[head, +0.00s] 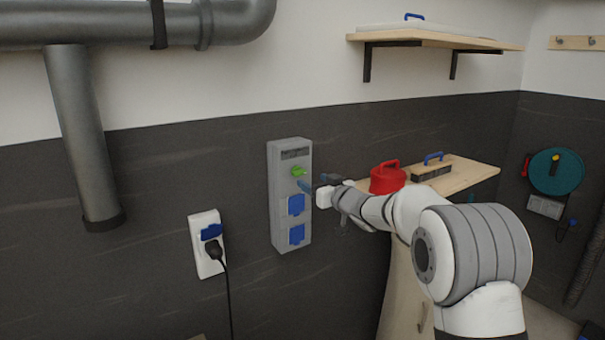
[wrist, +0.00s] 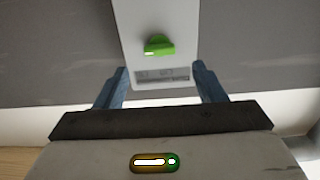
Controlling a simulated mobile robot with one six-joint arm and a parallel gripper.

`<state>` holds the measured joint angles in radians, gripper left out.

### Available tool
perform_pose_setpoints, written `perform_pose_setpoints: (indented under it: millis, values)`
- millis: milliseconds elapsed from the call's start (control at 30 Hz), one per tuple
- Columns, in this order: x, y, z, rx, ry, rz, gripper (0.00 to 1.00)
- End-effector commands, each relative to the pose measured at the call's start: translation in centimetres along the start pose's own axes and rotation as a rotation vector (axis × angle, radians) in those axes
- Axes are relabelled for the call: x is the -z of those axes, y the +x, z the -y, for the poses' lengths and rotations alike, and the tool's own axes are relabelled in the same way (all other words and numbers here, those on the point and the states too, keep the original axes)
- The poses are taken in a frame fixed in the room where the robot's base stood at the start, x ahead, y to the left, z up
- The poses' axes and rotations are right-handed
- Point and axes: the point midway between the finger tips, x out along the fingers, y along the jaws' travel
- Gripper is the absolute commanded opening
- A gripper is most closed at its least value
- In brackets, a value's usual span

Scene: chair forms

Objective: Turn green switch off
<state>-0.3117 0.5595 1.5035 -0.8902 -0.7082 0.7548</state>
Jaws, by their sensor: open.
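The green switch (head: 298,171) is a small knob near the top of a grey wall box (head: 277,215), above two blue socket covers. It also shows in the wrist view (wrist: 159,46), near the top centre, with its handle lying roughly crosswise. My gripper (head: 308,185) is in front of the box, just right of and below the switch in the head view. In the wrist view my gripper (wrist: 161,80) is open, with its two blue fingers apart and nothing between them. The switch lies beyond the fingertips, between their lines, and appears untouched.
A white socket (head: 203,262) with a black plug and cable is on the wall at left. A wooden shelf (head: 465,182) with a red canister (head: 387,178) and a blue-handled box (head: 432,172) stands behind my arm. A grey pipe (head: 85,140) runs down the left wall.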

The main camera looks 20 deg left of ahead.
Motion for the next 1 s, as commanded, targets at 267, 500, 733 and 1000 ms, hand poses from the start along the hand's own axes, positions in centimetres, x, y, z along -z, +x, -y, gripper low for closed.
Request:
perform_pose_setpoints:
  millis: [267,500,733,1000]
  values:
    - [0.1,4.2,0.1,0.001,0.000,0.002,0.64]
    - [0.0,6.7,0.1,0.000,0.001,0.002,0.64]
    - [0.0,7.1,0.1,-0.001,0.000,0.002,0.64]
    - [0.0,7.1,0.1,0.000,0.000,0.002,0.52]
